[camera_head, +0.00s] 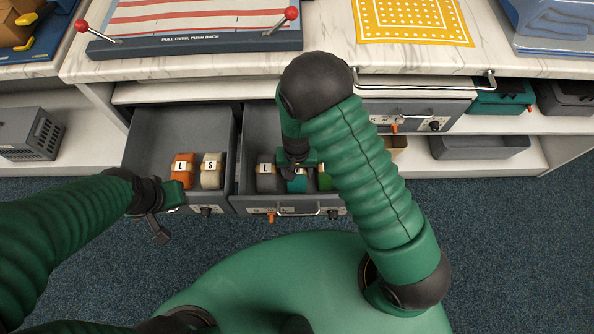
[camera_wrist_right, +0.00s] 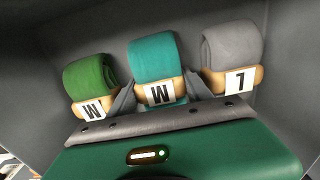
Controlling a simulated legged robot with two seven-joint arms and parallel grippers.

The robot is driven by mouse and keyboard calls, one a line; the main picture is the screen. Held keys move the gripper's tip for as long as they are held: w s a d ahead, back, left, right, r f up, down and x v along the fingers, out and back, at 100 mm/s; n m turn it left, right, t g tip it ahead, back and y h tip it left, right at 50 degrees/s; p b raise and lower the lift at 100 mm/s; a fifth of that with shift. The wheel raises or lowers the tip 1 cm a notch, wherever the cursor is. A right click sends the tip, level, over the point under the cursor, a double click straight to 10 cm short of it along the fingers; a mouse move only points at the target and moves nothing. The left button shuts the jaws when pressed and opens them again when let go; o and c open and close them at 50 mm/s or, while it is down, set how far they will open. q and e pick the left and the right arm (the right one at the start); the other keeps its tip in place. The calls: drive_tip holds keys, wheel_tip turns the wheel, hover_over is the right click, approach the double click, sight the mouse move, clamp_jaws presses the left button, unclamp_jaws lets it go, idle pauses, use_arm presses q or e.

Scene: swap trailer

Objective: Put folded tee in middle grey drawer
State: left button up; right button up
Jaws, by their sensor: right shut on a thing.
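The middle grey drawer (camera_head: 260,122) is pulled open in the head view. It holds three rolled tees in tan bands: a grey one marked L (camera_head: 266,178), a teal one (camera_head: 297,184) and a green one (camera_head: 324,180). The wrist view shows the teal tee (camera_wrist_right: 152,55), marked M, between the green tee (camera_wrist_right: 88,73) and the grey tee (camera_wrist_right: 232,45). My right gripper (camera_wrist_right: 160,90) reaches down into this drawer, shut on the teal tee. My left gripper (camera_head: 166,212) is by the front of the left drawer; its jaws are unclear.
The counter (camera_head: 330,62) overhangs the drawers. A closed drawer (camera_head: 415,113) is to the right, and a grey crate (camera_head: 28,138) at left.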

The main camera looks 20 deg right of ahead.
drive_tip(key=shift+a, duration=0.1)
drive_tip(key=o, duration=1.2)
drive_tip(key=shift+o, duration=1.6)
drive_tip(key=shift+r, duration=0.1)
